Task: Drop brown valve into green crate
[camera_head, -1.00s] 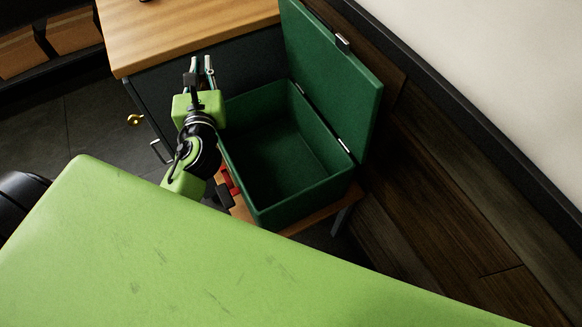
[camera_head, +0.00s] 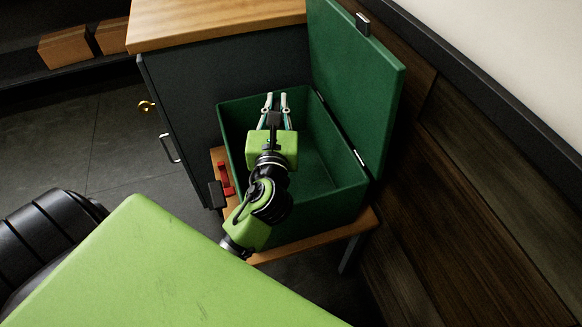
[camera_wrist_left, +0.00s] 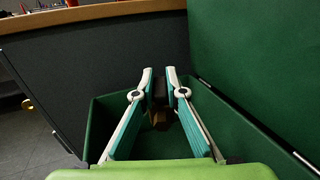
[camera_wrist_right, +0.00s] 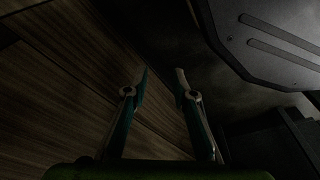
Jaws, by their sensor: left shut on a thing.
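The green crate (camera_head: 342,205) stands open, its lid (camera_head: 355,75) raised against the wall side; its wall also shows in the left wrist view (camera_wrist_left: 98,125). My left gripper (camera_head: 276,97) is over the crate's opening, pointing toward the far side. In the left wrist view my left gripper (camera_wrist_left: 160,76) is shut on a small, dark brownish thing, the brown valve (camera_wrist_left: 160,118), partly hidden between the fingers. In the head view the valve cannot be made out. My right gripper (camera_wrist_right: 164,75) shows only in its wrist view, fingers apart with nothing between them.
The crate rests on a small wooden stand (camera_head: 318,242) beside a dark cabinet (camera_head: 188,85) with a wooden top (camera_head: 210,20). A red item (camera_head: 226,178) lies on the stand, left of the crate. A wall (camera_head: 475,165) bounds the right side.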

